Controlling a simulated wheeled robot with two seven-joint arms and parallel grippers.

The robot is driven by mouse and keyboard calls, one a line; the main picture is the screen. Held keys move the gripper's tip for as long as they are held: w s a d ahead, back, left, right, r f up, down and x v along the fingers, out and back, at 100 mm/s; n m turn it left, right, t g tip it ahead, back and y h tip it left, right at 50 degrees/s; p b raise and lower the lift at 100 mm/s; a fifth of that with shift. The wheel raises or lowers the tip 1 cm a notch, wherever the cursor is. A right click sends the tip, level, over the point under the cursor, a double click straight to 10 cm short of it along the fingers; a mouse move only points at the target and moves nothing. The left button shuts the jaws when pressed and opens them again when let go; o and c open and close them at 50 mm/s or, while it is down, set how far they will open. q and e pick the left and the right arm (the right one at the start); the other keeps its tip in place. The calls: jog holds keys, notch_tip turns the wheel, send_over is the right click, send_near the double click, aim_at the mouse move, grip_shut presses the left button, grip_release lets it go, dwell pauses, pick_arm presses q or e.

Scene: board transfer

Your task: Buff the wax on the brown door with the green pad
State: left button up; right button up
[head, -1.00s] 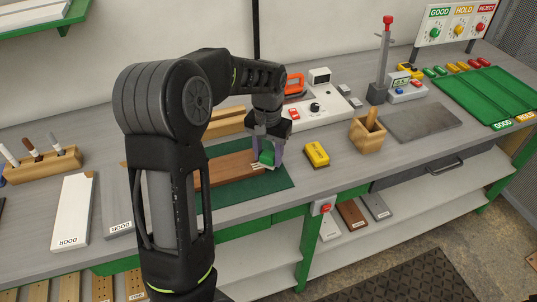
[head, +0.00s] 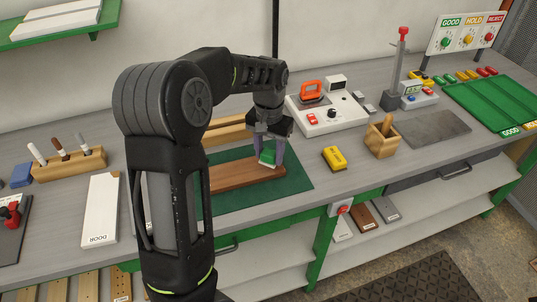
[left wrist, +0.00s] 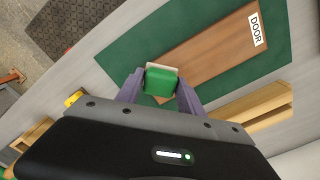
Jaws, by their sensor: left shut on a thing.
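The brown door (head: 235,175) lies flat on a dark green mat (head: 295,183). In the left wrist view the door (left wrist: 200,55) shows its white DOOR label. My left gripper (head: 268,152) is over the door's right part in the head view, pointing down. It is shut on the green pad (head: 267,158), which has a pale underside layer. The pad also shows between the fingers in the left wrist view (left wrist: 160,82). Whether the pad touches the door is hard to tell. My arm hides the door's left end in the head view. My right gripper is not in view.
A yellow block (head: 334,158) sits just right of the mat. A wooden box (head: 381,142) and a white control panel (head: 330,115) stand beyond it. A wooden rack (head: 228,130) is behind the mat. A white door (head: 100,210) lies to the left.

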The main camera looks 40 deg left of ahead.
pick_arm(q)
jog(key=shift+r+p, duration=1.2)
jog(key=shift+r, duration=0.8)
